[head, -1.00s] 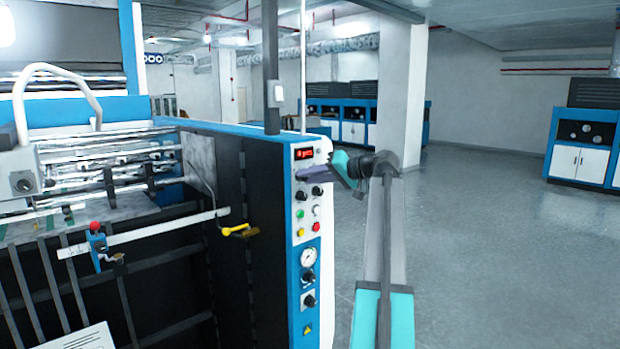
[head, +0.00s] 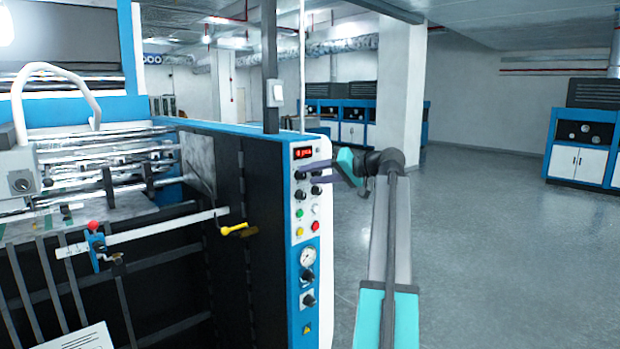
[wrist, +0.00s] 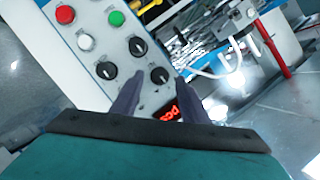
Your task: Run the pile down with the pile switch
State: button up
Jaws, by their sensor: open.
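The control panel (head: 305,237) on the machine's side carries several black knobs, coloured buttons and a red-lit display (head: 303,153). Its labels are too small to read, so I cannot tell which knob is the pile switch. My gripper (head: 307,176) reaches the panel from the right, just below the display. In the wrist view its fingers (wrist: 163,77) are open, with the upper black knob (wrist: 159,75) framed between or just beyond the tips; contact cannot be told. Two lower knobs (wrist: 106,70) (wrist: 137,46) lie beyond the fingers.
A yellow-handled crank (head: 234,230) sticks out on the machine's left. The floor (head: 480,260) to the right is clear.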

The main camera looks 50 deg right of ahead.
jog(key=b+v, duration=0.3)
jog(key=v, duration=0.9)
jog(key=shift+f, duration=0.1)
